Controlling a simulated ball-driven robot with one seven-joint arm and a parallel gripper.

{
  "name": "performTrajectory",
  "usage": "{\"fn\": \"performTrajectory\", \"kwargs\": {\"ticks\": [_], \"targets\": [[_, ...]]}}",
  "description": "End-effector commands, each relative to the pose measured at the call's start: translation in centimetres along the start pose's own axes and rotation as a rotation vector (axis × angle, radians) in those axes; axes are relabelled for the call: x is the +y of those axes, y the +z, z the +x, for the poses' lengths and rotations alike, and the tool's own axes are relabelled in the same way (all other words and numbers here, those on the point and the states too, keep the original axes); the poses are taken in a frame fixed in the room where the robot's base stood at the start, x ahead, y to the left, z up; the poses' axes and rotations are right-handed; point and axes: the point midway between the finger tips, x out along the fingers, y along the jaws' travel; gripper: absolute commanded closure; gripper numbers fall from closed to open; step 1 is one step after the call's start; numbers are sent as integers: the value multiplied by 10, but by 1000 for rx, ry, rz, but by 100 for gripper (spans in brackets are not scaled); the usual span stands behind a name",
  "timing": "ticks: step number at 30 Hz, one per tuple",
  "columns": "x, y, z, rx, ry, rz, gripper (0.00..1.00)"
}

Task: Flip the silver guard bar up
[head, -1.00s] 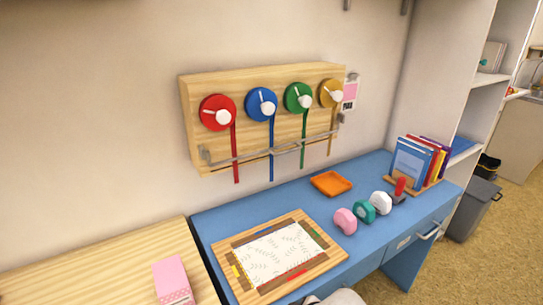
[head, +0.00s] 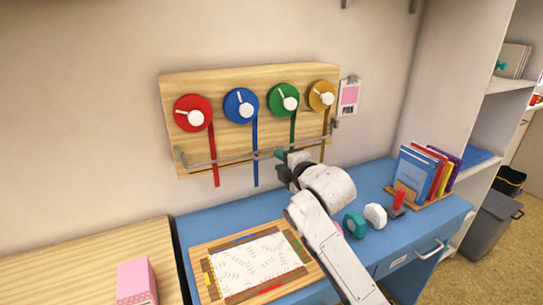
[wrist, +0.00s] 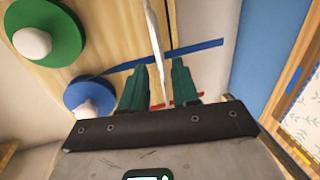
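The silver guard bar (head: 230,160) runs across the lower front of the wooden ribbon board (head: 180,100), in front of the hanging ribbons. In the wrist view the bar (wrist: 155,40) runs down from the top edge into the gap between the fingers. My gripper (head: 281,155) is at the bar near the green ribbon (head: 293,128). In the wrist view its two green fingers (wrist: 160,90) are apart, one on each side of the bar, with space visible beside it. The bar's part under the gripper is hidden in the head view.
A blue desk (head: 200,228) below holds a framed patterned board (head: 232,295), a teal dispenser (head: 354,224), a white one (head: 375,215), a red-handled stamp (head: 398,200) and books (head: 420,170). A pink box (head: 136,282) stands on the left table. My arm covers part of the desk.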

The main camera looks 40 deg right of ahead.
Motion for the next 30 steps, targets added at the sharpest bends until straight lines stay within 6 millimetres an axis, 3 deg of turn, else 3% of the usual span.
{"fn": "performTrajectory", "kwargs": {"ticks": [6,12,26,30], "targets": [[1,0,38,0,-2,-2,70],[0,0,60,0,-2,1,70],[0,0,69,0,-1,3,70],[0,0,69,0,-1,3,83]]}}
